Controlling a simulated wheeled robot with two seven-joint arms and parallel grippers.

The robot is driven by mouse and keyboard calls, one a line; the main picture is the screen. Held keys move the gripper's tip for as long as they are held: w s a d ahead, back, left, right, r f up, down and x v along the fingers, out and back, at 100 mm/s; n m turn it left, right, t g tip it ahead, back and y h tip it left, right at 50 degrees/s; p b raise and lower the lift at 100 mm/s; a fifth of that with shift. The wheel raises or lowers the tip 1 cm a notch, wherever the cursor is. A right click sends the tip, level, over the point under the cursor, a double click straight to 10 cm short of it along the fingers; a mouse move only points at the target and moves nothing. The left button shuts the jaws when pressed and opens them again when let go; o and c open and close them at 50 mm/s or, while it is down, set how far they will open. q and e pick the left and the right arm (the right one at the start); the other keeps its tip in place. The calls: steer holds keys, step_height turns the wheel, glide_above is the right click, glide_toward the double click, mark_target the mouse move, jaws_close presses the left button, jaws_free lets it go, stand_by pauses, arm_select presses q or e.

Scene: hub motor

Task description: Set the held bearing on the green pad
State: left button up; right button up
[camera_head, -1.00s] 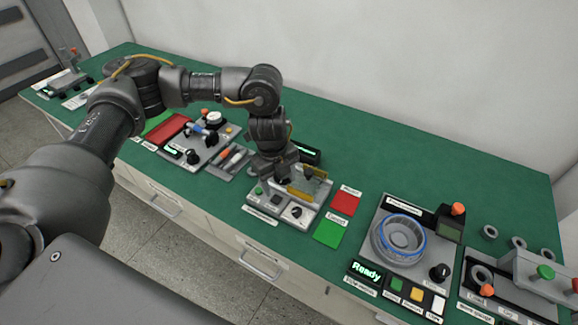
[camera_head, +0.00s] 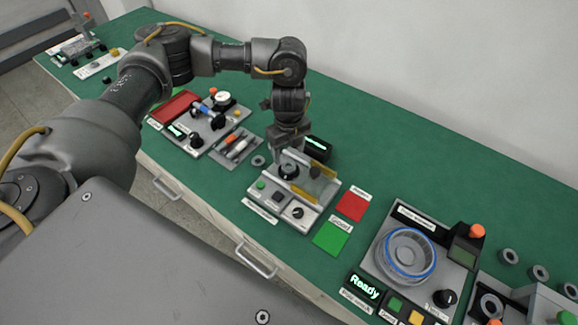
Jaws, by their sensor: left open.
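My left gripper (camera_head: 286,151) is open, pointing down over the left rear of a grey tester (camera_head: 284,207) with yellowish plates. A dark ring-shaped bearing (camera_head: 289,172) sits on the tester just below the fingertips; I cannot tell if they touch it. Another small grey ring (camera_head: 258,161) lies on the green table left of the gripper. The green pad (camera_head: 331,238), labelled "Good", lies bare to the right of the tester. A bare red pad (camera_head: 353,207) is just behind it. My right gripper is out of view.
A station with a blue-ringed round housing (camera_head: 406,253) and a "Ready" display stands right of the pads. Several grey rings (camera_head: 509,257) lie at the far right. A station with a red tray (camera_head: 174,106) stands left. The table behind the pads (camera_head: 400,160) is clear.

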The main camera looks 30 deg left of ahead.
mark_target(288, 166)
arm_select(q)
steer(key=shift+w+f, duration=0.1)
steer(key=shift+f, duration=0.35)
steer(key=shift+a+f, duration=0.1)
steer(key=shift+f, duration=0.3)
steer(key=f, duration=0.4)
steer(key=shift+w+a+f, duration=0.15)
steer(key=shift+w+f, duration=0.05)
steer(key=shift+f, duration=0.1)
steer(key=c, duration=1.1)
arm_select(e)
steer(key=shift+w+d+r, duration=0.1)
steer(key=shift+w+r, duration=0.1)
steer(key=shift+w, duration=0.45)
arm_select(q)
steer(key=shift+r, duration=0.1)
